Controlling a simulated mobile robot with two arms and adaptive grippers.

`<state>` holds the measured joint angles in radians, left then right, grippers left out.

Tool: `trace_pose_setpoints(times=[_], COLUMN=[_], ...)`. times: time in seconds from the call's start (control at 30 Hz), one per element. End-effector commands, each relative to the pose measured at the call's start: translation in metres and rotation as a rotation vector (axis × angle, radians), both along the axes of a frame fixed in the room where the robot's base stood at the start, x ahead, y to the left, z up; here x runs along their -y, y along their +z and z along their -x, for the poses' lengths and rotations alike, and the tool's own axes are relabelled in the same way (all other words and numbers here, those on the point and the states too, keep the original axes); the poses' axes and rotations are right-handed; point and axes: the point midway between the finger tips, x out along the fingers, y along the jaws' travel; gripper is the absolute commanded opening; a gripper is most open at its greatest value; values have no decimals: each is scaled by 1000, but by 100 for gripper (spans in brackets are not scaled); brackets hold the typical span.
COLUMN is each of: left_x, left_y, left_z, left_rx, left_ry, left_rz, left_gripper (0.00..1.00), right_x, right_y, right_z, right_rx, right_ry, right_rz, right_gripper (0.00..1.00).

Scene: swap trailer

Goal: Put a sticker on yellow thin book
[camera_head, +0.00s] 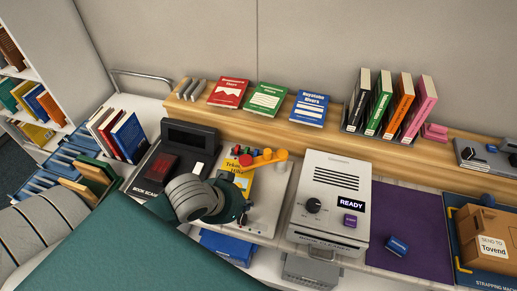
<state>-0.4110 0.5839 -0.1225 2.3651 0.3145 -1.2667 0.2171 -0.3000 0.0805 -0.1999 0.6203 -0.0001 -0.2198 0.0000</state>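A thin yellow book (238,182) lies on a pale machine (268,207) with an orange lever arm (263,159) above the book's far part. Red and green knobs (241,154) sit beside the lever. My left gripper (243,209) is over the near left part of this machine, in front of the book. Its wrist and hand hide the book's near part and my fingertips. Whether it touches the book or holds anything cannot be told. My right gripper is not in view.
A book scanner (181,139) stands left and a grey machine reading READY (334,171) right. Beyond are a purple mat (415,222) with a blue item (397,246) and a brown parcel (486,231). Books stand and lie along the wooden shelf (270,124).

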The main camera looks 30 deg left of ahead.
Motion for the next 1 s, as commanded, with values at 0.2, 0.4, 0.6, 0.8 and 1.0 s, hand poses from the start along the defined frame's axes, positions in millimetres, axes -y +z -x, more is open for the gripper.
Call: trace_pose_setpoints(times=[0.2, 0.4, 0.6, 0.8, 1.0], left_x=[-34, -64, -84, -89, -89], left_y=[35, 78, 114, 128, 128], left_z=[-56, -99, -125, -134, -134], left_rx=[96, 166, 209, 224, 225], left_ry=[-28, -14, 9, 20, 20], left_rz=[26, 66, 97, 113, 114], left_gripper=[0, 0, 0, 0, 0], right_x=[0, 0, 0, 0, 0], right_y=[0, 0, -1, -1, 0], right_z=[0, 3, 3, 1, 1], right_rx=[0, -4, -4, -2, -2], right_ry=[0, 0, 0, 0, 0], right_rz=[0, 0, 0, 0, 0], right_gripper=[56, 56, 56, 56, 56])
